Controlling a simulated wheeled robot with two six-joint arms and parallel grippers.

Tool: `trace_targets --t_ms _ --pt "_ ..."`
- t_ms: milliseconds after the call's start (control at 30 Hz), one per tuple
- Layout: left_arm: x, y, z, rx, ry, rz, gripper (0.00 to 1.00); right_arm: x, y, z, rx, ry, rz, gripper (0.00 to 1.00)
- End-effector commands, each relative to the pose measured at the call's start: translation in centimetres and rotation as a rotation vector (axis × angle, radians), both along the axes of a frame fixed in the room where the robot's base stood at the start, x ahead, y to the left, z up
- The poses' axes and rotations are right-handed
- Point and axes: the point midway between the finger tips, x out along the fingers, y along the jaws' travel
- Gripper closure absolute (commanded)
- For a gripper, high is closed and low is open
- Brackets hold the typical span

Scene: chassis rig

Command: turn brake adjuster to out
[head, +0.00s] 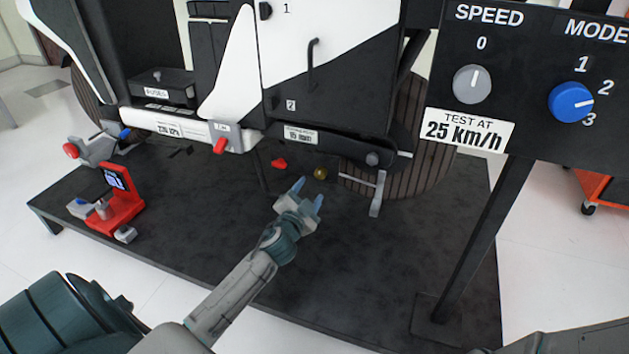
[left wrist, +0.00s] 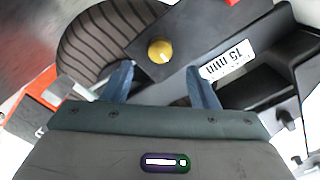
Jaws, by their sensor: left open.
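A small round yellow knob (head: 320,173) sits low on the dark underside of the machine, and it also shows in the left wrist view (left wrist: 160,50) on a dark plate. No words marking the brake adjuster or its out position are readable. My left gripper (head: 308,193) is open and empty just in front of and below the knob. In the left wrist view its blue fingertips (left wrist: 158,78) are spread, with the knob lying between their lines but beyond the tips, apart from them. My right gripper is not in view.
A red knob (head: 279,163) is left of the yellow one. A grey pedal-like lever (head: 377,195) hangs to the right. A ribbed wheel (head: 425,168) stands behind. A control panel (head: 540,90) with speed and mode dials is at right. The black platform (head: 380,250) in front is mostly clear.

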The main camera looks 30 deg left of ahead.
Motion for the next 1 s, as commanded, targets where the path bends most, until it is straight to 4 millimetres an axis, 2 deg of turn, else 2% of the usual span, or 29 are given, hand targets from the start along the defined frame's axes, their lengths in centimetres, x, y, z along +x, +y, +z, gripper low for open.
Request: trace_targets --t_ms 100,300,867,1000 --pt "-2.0 -0.4 0.0 0.0 0.003 0.0 0.47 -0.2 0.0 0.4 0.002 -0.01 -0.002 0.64" --pt "-3.7 -0.9 0.0 0.0 0.0 0.0 0.47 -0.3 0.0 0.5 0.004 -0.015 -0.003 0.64" --pt "-3.9 -0.9 0.0 0.0 0.0 0.0 0.47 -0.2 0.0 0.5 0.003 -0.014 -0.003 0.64" --pt "-3.9 -2.0 1.2 -0.017 -0.022 -0.029 0.47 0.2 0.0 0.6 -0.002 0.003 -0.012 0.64"
